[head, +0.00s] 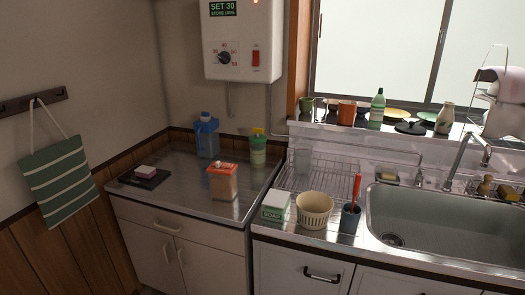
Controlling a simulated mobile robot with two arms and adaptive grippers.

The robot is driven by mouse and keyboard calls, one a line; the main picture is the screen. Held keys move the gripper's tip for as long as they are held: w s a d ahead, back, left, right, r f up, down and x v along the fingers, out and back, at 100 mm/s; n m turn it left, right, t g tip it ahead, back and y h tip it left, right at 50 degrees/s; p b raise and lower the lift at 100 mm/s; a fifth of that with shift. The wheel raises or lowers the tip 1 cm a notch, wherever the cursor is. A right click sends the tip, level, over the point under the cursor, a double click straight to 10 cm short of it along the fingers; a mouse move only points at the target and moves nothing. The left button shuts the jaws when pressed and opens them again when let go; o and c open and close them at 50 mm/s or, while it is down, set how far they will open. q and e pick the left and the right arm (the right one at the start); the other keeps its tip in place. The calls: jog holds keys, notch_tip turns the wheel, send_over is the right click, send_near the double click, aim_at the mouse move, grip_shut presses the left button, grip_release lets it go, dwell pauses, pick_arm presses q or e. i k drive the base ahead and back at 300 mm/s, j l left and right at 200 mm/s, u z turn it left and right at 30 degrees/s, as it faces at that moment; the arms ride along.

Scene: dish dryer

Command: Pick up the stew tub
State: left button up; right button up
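A squarish clear tub with an orange-red lid and brown contents, which looks like the stew tub (222,184), stands upright on the metal counter (200,211) left of the sink. A small pale patch shows on its lid. Nothing touches it and its front is in full view. Neither of my grippers shows in the head view.
Behind the tub stand a blue jug (206,138) and a green bottle with a yellow top (257,149). A dark tray (145,179) lies left. Counter before the tub is clear.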

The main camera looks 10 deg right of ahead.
aim_at(222, 182)
jog(key=i+z, duration=0.1)
jog(key=i+j+z, duration=0.3)
jog(key=i+j, duration=0.2)
jog(key=i+j+z, duration=0.35)
jog(key=i+j, duration=0.25)
